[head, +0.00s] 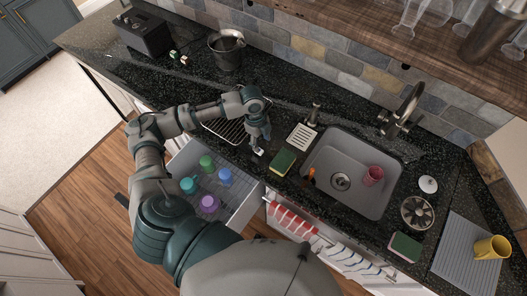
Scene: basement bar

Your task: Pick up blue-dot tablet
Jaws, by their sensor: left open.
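My left gripper (258,153) points down over the dark counter, left of the sink, with its fingers open. A small whitish piece (259,150) shows at its fingertips. It may be the blue-dot tablet, but it is too small to make out a dot, and I cannot tell whether it lies between the fingers or beside them. My left arm crosses over the open drawer and hides part of the counter. My right gripper is not in view.
A yellow-green sponge (283,162) lies just right of the gripper, before the grey sink (340,205) with a pink cup (373,175). An open drawer (233,212) with several coloured cups juts out below. A metal bucket (228,52) stands at the back.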

